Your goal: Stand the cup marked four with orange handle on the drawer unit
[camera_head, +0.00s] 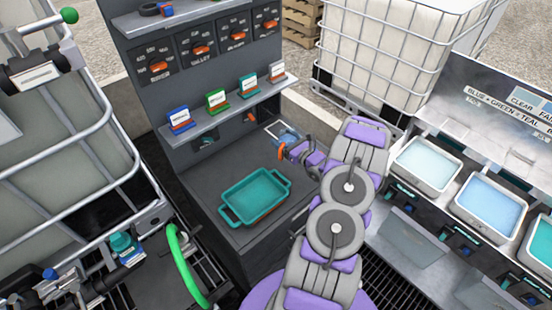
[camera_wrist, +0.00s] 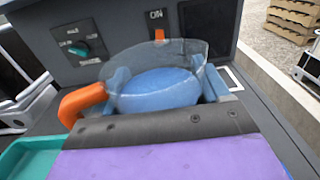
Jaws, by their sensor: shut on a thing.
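A clear cup (camera_wrist: 190,58) with an orange handle (camera_wrist: 82,104) holds blue liquid. In the wrist view it sits between the blue fingers of my gripper (camera_wrist: 165,88), which is shut on it. In the head view my gripper (camera_head: 298,150) holds the cup (camera_head: 287,134) near the back right of a dark grey counter, with the orange handle to the left. I cannot read a four on the cup, nor tell whether its base touches the counter.
A teal tray (camera_head: 226,214) sits on the counter front, left of my arm. A shelf (camera_head: 228,113) with several coloured card holders is above the counter. Basins of pale and blue liquid (camera_head: 490,207) are at right. A switch panel (camera_wrist: 80,45) stands behind the cup.

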